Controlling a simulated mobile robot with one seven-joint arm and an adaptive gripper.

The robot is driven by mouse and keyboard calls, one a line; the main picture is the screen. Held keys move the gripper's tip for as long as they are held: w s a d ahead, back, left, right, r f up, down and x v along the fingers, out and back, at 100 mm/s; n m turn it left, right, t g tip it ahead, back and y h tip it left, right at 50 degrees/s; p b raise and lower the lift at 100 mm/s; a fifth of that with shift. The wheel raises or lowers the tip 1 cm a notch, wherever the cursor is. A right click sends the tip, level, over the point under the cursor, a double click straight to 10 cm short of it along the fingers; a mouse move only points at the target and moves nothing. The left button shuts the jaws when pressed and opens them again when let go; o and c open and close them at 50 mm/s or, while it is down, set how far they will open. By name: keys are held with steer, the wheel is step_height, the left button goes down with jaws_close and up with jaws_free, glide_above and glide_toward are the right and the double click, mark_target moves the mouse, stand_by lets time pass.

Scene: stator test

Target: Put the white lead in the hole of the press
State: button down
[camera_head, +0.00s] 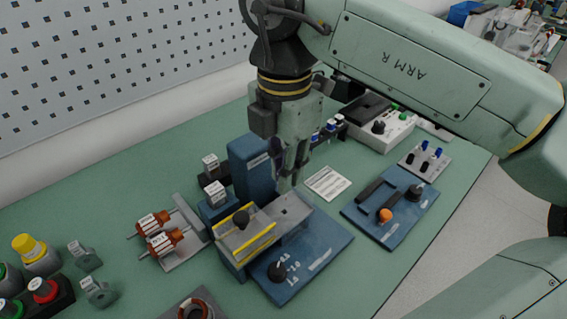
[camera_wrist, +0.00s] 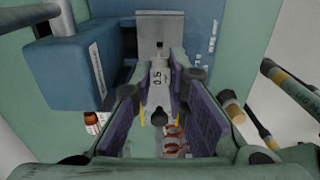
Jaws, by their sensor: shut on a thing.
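The press (camera_head: 322,243) is a blue base with a grey metal block on top, yellow strips, a black knob and a tall blue housing behind. A small dark hole shows in the top of the grey block (camera_head: 293,208). My gripper (camera_head: 287,183) is pointed down just above that block. Whether the lead's lower end touches the block or enters the hole, I cannot tell.
The tall blue housing (camera_head: 248,165) stands close to the left of my gripper. Copper-coloured coils (camera_head: 160,238) lie left of the press. A blue plate with black handles and an orange knob (camera_head: 385,215) lies to the right. A white label card (camera_head: 327,183) lies behind.

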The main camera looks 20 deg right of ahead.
steer(key=shift+f+b, duration=0.3)
steer(key=shift+f, duration=0.65)
steer(key=shift+r+y, duration=0.15)
steer(key=shift+y, duration=0.15)
steer(key=shift+f+b, duration=0.9)
steer(key=shift+b, duration=0.05)
stand_by(0.7)
steer(key=shift+f+b, duration=0.9)
steer(key=shift+f, duration=0.1)
steer(key=shift+f, duration=0.1)
steer(key=shift+f+b, duration=0.85)
steer(key=shift+b, duration=0.05)
